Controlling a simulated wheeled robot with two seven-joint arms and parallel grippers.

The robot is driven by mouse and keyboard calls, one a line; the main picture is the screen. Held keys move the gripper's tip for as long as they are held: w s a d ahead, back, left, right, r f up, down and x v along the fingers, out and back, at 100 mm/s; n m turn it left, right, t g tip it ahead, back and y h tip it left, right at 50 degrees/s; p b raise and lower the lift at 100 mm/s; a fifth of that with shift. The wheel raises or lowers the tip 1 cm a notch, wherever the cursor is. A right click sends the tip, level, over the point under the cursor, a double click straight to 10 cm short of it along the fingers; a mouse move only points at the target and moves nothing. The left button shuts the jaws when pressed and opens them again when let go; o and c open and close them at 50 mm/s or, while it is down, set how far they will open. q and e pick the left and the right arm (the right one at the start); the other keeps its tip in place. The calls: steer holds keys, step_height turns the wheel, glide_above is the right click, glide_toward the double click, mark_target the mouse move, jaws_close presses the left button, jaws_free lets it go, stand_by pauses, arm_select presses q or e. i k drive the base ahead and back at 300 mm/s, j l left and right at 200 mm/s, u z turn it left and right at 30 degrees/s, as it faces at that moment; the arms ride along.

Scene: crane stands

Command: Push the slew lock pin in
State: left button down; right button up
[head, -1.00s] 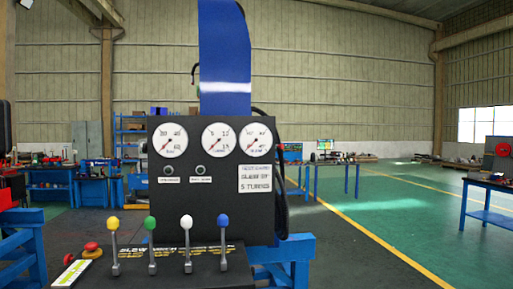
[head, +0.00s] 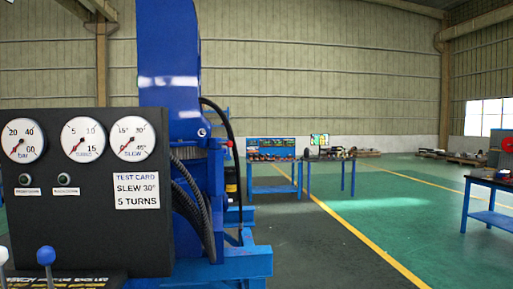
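No slew lock pin can be made out in the head view. The blue crane stand (head: 169,60) rises behind a black gauge panel (head: 80,225). Beside the panel, the blue crane base (head: 240,262) shows with dark hoses (head: 195,200) curving down it. The slew gauge (head: 133,135) is on the panel's right, with its needle pointing to the lower left. A white test card (head: 136,190) reads slew 30°, 5 turns. Neither of my grippers is in view.
A blue lever knob (head: 45,256) and a white knob (head: 2,254) show at the lower left. A blue table (head: 491,217) stands at the right, and a workbench (head: 272,190) stands farther back. The green floor (head: 385,225) between them is open.

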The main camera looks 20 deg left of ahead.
mark_target(230, 143)
steer(key=i+u, duration=0.45)
steer(key=i+l+u, duration=0.2)
steer(key=u, duration=0.25)
steer(key=i+l, duration=0.15)
steer(key=i, duration=0.1)
